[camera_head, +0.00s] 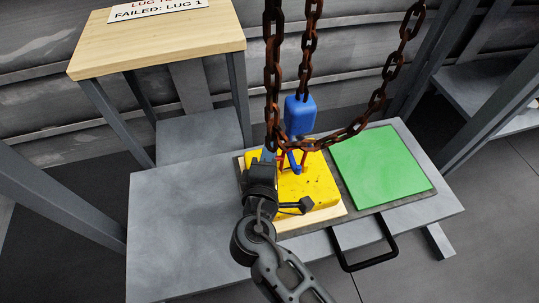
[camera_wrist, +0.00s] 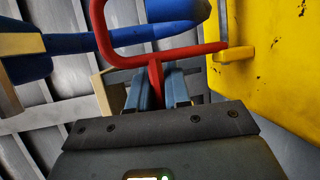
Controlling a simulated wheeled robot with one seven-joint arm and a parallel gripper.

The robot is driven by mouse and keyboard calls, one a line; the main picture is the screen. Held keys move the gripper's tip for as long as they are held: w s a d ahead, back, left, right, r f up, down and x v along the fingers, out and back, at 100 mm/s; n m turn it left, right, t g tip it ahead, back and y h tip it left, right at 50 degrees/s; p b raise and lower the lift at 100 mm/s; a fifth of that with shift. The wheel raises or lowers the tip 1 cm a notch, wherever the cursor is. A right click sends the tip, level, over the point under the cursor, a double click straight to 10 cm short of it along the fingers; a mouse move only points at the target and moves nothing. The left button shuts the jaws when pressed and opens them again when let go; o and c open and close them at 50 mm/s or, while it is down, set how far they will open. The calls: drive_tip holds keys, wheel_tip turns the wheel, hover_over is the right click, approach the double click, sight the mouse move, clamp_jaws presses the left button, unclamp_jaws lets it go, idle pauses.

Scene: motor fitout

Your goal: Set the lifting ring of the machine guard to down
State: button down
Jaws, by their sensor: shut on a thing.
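The machine guard (camera_head: 318,190) is a yellow, scuffed block on a pale wooden board on the bench; its yellow face is at the right of the wrist view (camera_wrist: 285,60). The red lifting ring (camera_wrist: 125,62) stands out from that face, with its bar passing through a yellow lug (camera_wrist: 236,54). My gripper (camera_wrist: 160,88) has its blue-grey fingers closed on a red part of the ring. In the head view my gripper (camera_head: 268,156) is at the guard's back left edge, and the ring there is mostly hidden by the chain and blue parts.
Rusty chains (camera_head: 273,70) hang in front of the guard and loop over its back. A blue block (camera_head: 299,115) with a blue rod is close beside the ring. A green panel (camera_head: 382,167) lies to the right. A wooden-topped table (camera_head: 160,45) stands at back left.

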drive_tip(key=b, duration=0.2)
drive_tip(key=s+f+t+b, duration=0.1)
drive_tip(key=b, duration=0.1)
drive_tip(key=shift+d+m+t, duration=0.2)
drive_tip(key=shift+m+t, duration=0.1)
drive_tip(key=shift+s+d+r+t+b, duration=0.15)
drive_tip(key=shift+s+t+b, duration=0.2)
drive_tip(key=shift+b, duration=0.6)
drive_tip(key=shift+s+d+b, duration=0.2)
drive_tip(key=shift+s+b, duration=0.4)
drive_tip(key=shift+s, duration=0.3)
drive_tip(key=shift+s+d+f+b, duration=0.15)
drive_tip(key=shift+s+f+b, duration=0.2)
drive_tip(key=shift+s, duration=0.4)
